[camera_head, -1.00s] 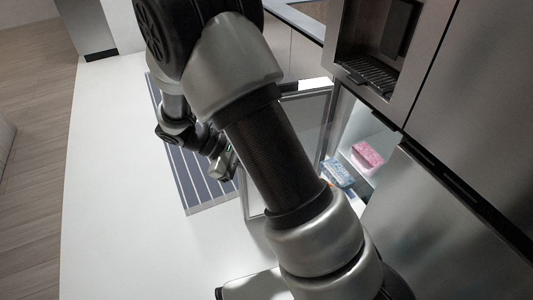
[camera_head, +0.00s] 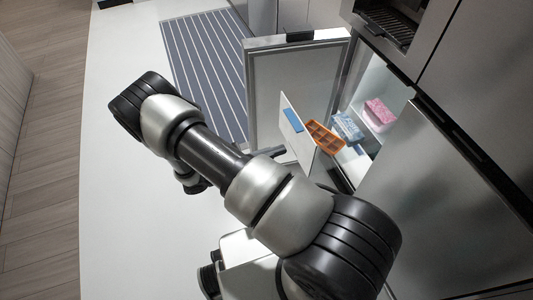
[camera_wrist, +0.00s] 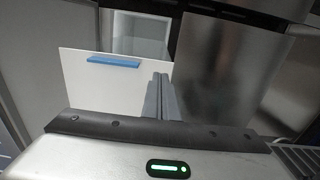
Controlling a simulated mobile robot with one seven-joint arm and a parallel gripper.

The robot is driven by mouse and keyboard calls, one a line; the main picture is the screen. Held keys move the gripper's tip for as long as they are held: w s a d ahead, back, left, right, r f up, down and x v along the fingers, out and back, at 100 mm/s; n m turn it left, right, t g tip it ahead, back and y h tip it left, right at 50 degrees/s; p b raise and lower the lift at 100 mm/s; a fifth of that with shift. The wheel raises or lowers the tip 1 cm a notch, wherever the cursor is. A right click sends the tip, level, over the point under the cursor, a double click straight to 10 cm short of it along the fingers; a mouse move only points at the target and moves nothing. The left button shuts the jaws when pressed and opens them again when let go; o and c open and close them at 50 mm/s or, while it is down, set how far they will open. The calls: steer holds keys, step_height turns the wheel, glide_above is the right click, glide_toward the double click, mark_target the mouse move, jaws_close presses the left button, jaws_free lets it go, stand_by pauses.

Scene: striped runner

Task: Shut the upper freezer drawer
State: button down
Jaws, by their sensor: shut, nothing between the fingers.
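The upper freezer drawer (camera_head: 298,137) is pulled out of the lit freezer compartment. Its white front panel has a blue handle strip (camera_head: 292,120). An orange sectioned tray (camera_head: 322,137) sits just behind that front. In the wrist view the white drawer front (camera_wrist: 110,82) and its blue handle stand ahead of my gripper, left of centre. My gripper (camera_wrist: 161,92) is shut and empty, its fingertips overlapping the panel's lower right part. In the head view the dark fingers (camera_head: 272,153) show just left of the drawer front, the rest hidden by my arm. I cannot tell whether they touch it.
The freezer door (camera_head: 290,82) stands open beyond the drawer. A blue package (camera_head: 347,127) and a pink package (camera_head: 380,112) lie inside the compartment. A large steel door (camera_head: 430,190) is closed at the right. The striped runner (camera_head: 205,65) lies on clear white floor at the left.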

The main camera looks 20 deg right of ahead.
mark_target(311, 140)
steer(key=d, duration=0.8)
steer(key=shift+w+d+b, duration=0.15)
steer(key=shift+d+b, duration=0.1)
steer(key=shift+b, duration=0.1)
